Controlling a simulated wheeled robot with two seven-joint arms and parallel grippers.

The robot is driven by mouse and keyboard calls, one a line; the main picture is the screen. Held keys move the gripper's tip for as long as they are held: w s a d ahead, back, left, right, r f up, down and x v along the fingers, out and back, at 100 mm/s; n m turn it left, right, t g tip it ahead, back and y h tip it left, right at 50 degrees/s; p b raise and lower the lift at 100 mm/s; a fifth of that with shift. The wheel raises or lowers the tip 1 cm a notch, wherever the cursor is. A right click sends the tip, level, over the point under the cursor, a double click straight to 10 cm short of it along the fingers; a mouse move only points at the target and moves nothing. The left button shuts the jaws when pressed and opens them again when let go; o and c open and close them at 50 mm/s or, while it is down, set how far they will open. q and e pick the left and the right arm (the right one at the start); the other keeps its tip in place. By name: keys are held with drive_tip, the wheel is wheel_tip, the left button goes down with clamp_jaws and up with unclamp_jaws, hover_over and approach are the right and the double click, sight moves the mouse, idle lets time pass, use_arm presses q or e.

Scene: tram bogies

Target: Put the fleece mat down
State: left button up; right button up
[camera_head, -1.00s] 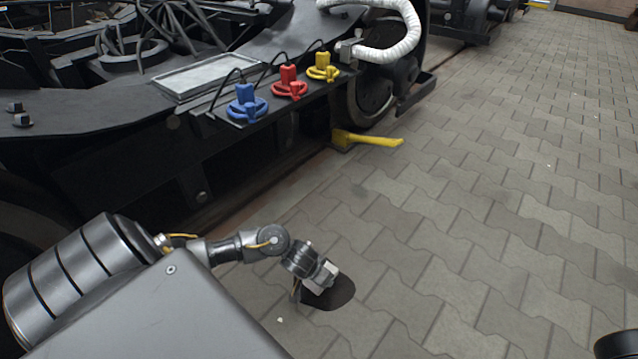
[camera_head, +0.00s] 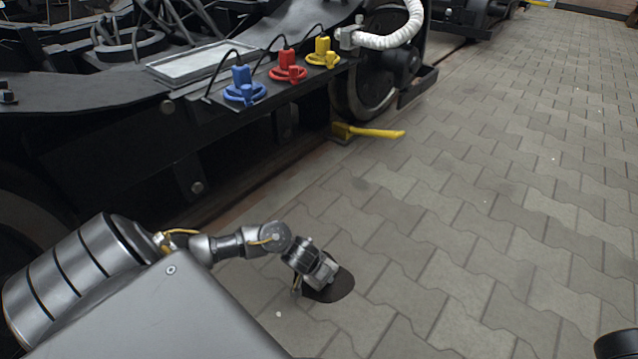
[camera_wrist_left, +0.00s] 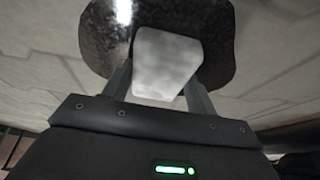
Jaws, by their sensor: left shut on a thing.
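The fleece mat appears to be the dark, flat, rounded piece (camera_head: 336,289) at the bottom middle of the head view. In the left wrist view it is a dark, mottled, shiny disc (camera_wrist_left: 222,45) with a pale grey block (camera_wrist_left: 168,62) in front of it. My left gripper (camera_head: 322,274) is shut on this pale block, with one finger on each side, and points down at the paving. The mat looks roughly level, at or just above the paving; I cannot tell whether it touches.
A dark bogie frame (camera_head: 110,145) stands along the left, with blue (camera_head: 244,88), red (camera_head: 288,68) and yellow (camera_head: 323,53) fittings. A yellow lever (camera_head: 372,132) juts out low over the floor. The paving (camera_head: 500,200) on the right is clear.

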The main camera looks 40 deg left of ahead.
use_arm(q)
drive_tip(key=o, duration=1)
drive_tip(key=shift+f, duration=0.1)
drive_tip(key=shift+o, duration=0.2)
